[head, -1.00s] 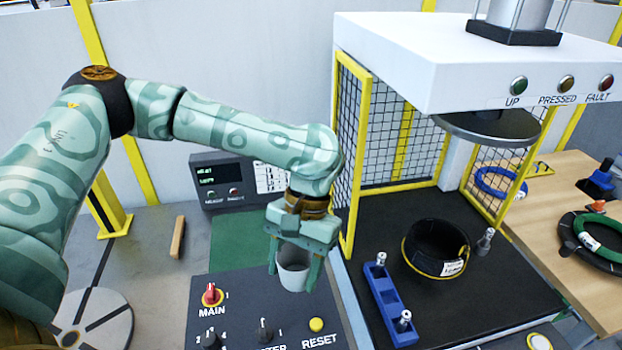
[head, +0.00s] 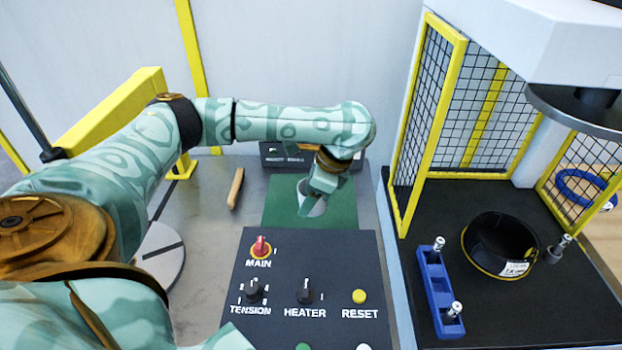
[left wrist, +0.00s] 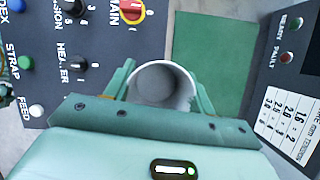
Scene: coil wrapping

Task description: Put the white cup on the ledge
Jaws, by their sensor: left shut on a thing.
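The white cup (head: 318,208) is in my left gripper (head: 311,200), with a finger on either side of it. In the head view the gripper partly hides the cup, over or at the green patch (head: 345,200) behind the control panel. In the left wrist view the cup (left wrist: 160,84) is open toward the camera and looks empty, between the two green fingers. I cannot tell whether its base touches the surface. No part is clearly marked as the ledge. My right gripper is not in view.
The control panel (head: 280,268) with knobs stands just in front of the cup. A display box (head: 290,155) is behind it. A wooden-handled tool (head: 236,188) lies to the left. The yellow-framed mesh guard (head: 435,120) rises to the right. Part of the green patch is bare.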

